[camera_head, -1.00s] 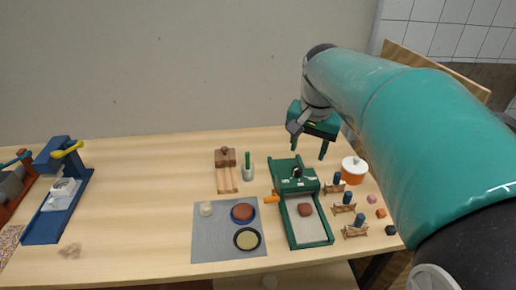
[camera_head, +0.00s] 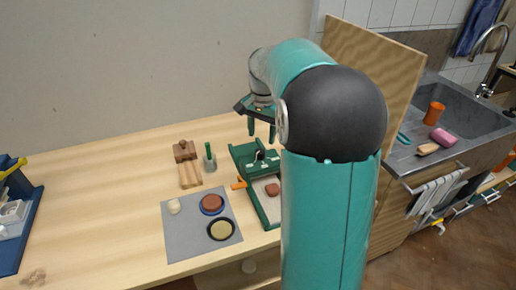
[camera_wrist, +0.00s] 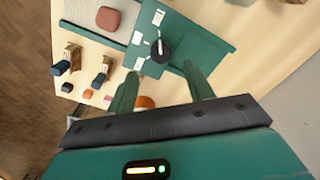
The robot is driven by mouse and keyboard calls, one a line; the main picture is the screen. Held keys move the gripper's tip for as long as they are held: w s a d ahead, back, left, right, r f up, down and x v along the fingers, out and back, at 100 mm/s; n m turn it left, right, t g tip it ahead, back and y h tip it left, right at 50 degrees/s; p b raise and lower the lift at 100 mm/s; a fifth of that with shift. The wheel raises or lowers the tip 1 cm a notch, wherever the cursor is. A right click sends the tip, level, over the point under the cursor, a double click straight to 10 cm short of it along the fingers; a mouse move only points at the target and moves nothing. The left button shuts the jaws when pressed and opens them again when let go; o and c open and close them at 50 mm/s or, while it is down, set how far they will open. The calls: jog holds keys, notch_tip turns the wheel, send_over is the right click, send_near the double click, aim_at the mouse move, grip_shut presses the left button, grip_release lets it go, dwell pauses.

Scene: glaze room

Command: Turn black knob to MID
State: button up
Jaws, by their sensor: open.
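The black knob (camera_wrist: 160,49) sits on the green panel of a press-like device (camera_wrist: 203,42) and bears a white pointer mark. White labels (camera_wrist: 136,38) lie beside it on the panel; their words are too small to read. In the head view the knob (camera_head: 260,155) is small on the device's back part (camera_head: 238,152). My gripper (camera_head: 261,129) hangs above and behind the knob, fingers pointing down. In the wrist view my gripper (camera_wrist: 160,72) is open and empty, with the knob just beyond the gap between its fingertips, apart from them.
A grey mat (camera_head: 180,237) with round dishes lies left of the device. A blue stand (camera_head: 22,235) is far left. A sink (camera_head: 460,105) is at right. My arm hides the table's right end.

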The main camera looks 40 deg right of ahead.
aim_at(260, 151)
notch_tip(260, 151, down, 6)
jog(key=shift+w+a+r, duration=0.1)
jog(key=shift+a+f, duration=0.1)
jog(key=shift+f, duration=0.3)
jog(key=shift+c, duration=0.6)
jog(key=c, duration=0.9)
jog(key=shift+o, duration=0.2)
